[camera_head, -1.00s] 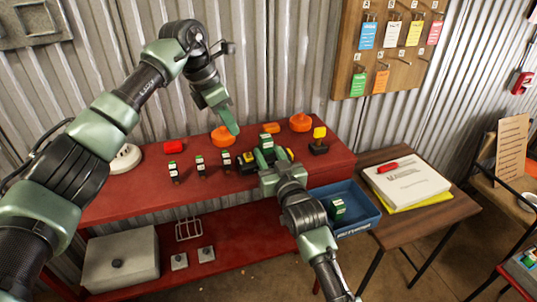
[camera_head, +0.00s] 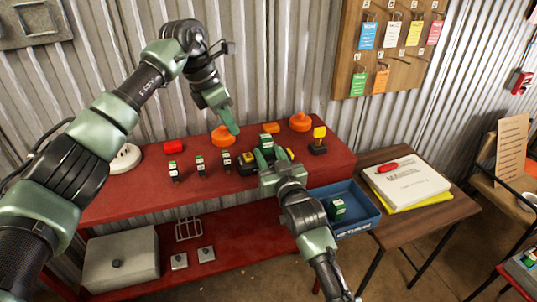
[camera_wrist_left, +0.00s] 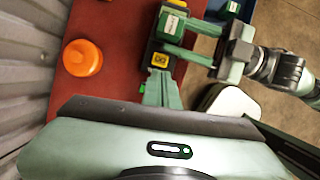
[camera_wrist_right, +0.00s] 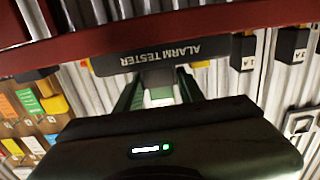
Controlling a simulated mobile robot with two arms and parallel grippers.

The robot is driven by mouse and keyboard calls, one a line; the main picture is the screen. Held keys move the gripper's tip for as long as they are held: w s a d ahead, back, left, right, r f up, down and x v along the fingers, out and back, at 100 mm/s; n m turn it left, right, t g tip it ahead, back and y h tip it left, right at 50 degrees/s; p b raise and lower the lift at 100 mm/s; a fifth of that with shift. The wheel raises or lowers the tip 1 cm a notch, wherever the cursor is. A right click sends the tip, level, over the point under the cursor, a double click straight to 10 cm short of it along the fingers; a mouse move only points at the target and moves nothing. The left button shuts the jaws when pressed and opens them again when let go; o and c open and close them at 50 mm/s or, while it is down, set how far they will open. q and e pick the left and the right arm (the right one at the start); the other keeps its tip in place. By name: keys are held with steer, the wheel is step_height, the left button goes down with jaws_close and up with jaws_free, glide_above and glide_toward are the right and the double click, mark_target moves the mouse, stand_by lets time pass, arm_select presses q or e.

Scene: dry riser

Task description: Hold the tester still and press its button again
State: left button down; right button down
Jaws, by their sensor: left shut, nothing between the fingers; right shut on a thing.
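The alarm tester (camera_head: 245,168), a dark body with yellow parts, is on the red bench, partly hidden by my right gripper. My right gripper (camera_head: 266,158) is shut on it. The right wrist view shows its upside-down "ALARM TESTER" label (camera_wrist_right: 165,54) beyond the fingers (camera_wrist_right: 158,90). My left gripper (camera_head: 234,130) is shut and empty, pointing down above the back of the bench near the tester. In the left wrist view, a yellow patch with a dark round mark (camera_wrist_left: 160,60) lies just beyond the left fingertips (camera_wrist_left: 160,88); I cannot tell whether they touch.
Numbered dark blocks (camera_head: 200,165) stand left of the tester. Orange domes (camera_head: 222,135) and a yellow-topped black piece (camera_head: 318,140) are close by. A blue bin (camera_head: 366,222) holds a green-and-black piece (camera_head: 337,207). A side table (camera_head: 430,215) carries papers. The corrugated wall bounds the back.

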mark_target(246, 157)
arm_select(q)
steer(key=shift+w+d+r+m+t+h, duration=0.15)
steer(key=shift+d+r+m+t+h, duration=0.3)
steer(key=shift+t, duration=0.5)
steer(key=shift+w+d+r+m+t+h, duration=0.2)
steer(key=shift+d+m+t, duration=0.45)
steer(key=shift+t, duration=0.25)
steer(key=shift+w+d+r+m+t+h, duration=0.2)
steer(key=shift+d+r+m+t, duration=0.3)
steer(key=shift+t, duration=0.45)
steer(key=shift+a+f, duration=0.1)
steer(key=shift+f, duration=0.15)
steer(key=shift+f, duration=4.3)
steer(key=shift+f, duration=0.1)
steer(key=shift+s+f, duration=0.1)
steer(key=shift+f, duration=0.25)
